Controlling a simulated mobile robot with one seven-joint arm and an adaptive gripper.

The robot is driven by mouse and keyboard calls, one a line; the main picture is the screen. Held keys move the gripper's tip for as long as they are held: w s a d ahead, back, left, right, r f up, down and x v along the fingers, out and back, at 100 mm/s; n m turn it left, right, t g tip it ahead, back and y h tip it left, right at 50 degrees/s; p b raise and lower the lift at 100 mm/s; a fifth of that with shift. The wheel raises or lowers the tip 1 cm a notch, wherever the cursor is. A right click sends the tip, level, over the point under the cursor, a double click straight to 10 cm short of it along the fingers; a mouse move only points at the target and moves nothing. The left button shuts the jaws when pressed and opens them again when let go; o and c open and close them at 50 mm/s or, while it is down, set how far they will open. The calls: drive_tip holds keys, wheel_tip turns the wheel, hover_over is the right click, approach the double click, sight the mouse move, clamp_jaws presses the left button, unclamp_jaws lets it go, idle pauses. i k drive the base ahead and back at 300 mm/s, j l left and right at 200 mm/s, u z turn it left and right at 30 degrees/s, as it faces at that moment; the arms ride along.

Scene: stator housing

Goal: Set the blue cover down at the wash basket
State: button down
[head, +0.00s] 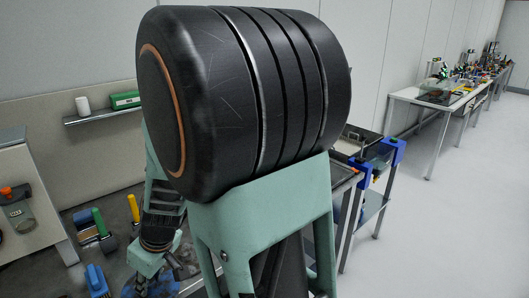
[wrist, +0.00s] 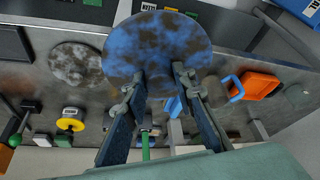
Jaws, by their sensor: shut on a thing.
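The blue cover (wrist: 157,40) is a round disc, mottled blue and dark brown, at the top middle of the wrist view. My gripper (wrist: 158,84) has its two fingers on the near edge of the cover and holds it above a grey worktop (wrist: 45,100). In the head view my arm blocks the middle, and a mottled blue patch at the bottom left may be the cover. I cannot make out a wash basket for sure in either view. Whether the cover touches anything below is hidden.
A grey-white mottled disc (wrist: 80,65) lies left of the cover. An orange bin (wrist: 258,84), a yellow spool (wrist: 70,125) and a blue bin (wrist: 300,8) stand around. In the head view, a metal-legged table with blue brackets (head: 390,150) is right of my arm; clear floor (head: 440,240) lies beyond.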

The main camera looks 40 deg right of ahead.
sight(349, 148)
drive_tip(key=l, duration=4.65)
